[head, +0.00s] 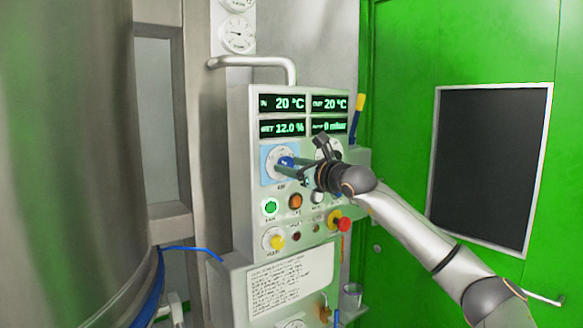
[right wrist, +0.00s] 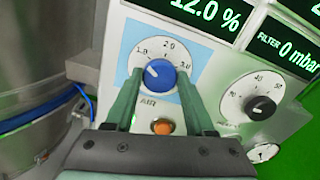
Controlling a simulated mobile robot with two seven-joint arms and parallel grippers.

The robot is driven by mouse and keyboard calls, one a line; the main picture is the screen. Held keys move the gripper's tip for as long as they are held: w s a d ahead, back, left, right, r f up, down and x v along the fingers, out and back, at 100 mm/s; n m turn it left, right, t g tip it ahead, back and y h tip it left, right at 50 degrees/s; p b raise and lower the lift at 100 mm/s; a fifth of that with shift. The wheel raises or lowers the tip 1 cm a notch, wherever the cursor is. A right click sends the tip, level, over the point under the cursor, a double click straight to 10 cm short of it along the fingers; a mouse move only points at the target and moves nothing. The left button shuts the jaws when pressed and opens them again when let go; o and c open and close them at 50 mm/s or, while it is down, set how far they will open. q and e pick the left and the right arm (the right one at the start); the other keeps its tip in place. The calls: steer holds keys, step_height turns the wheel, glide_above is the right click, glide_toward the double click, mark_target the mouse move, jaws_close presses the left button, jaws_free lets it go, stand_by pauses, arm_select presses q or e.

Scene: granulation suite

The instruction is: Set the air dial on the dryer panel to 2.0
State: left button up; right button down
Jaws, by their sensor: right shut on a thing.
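The air dial is a blue knob (right wrist: 160,74) on a white round scale marked 1.0, 2.0 and 3.0, set on a light blue square above the word AIR. Its white mark points up and left, on the 1.0 side of the scale and away from 2.0. The dial's scale plate (head: 271,160) also shows in the head view, at the left of the dryer panel (head: 245,213). My right gripper (right wrist: 156,92) is shut on the knob, one finger on each side. In the head view the right gripper (head: 296,166) reaches it from the right. My left gripper is not in view.
A second dial with a black knob (right wrist: 260,108) sits right of the air dial. Below are a green button (head: 270,207), an orange button (head: 295,201) and a red knob (head: 343,224). Green readouts sit above. A steel vessel (head: 70,150) stands at left.

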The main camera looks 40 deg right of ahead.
steer(key=m+b, duration=0.4)
steer(key=shift+f+m, duration=0.1)
steer(key=shift+m, duration=0.3)
steer(key=shift+m+b, duration=0.3)
steer(key=shift+m, duration=0.6)
steer(key=m, duration=0.3)
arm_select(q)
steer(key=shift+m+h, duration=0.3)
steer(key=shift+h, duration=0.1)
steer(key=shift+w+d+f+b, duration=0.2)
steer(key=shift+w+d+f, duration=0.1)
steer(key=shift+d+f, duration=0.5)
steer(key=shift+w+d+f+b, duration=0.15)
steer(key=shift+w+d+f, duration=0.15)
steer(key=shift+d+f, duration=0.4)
arm_select(e)
steer(key=shift+m, duration=0.9)
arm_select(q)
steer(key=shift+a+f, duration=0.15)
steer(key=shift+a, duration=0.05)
arm_select(e)
steer(key=shift+d+m, duration=0.1)
steer(key=shift+m, duration=0.2)
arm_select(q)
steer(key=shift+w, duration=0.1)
arm_select(e)
steer(key=shift+c, duration=1.3)
jaws_free()
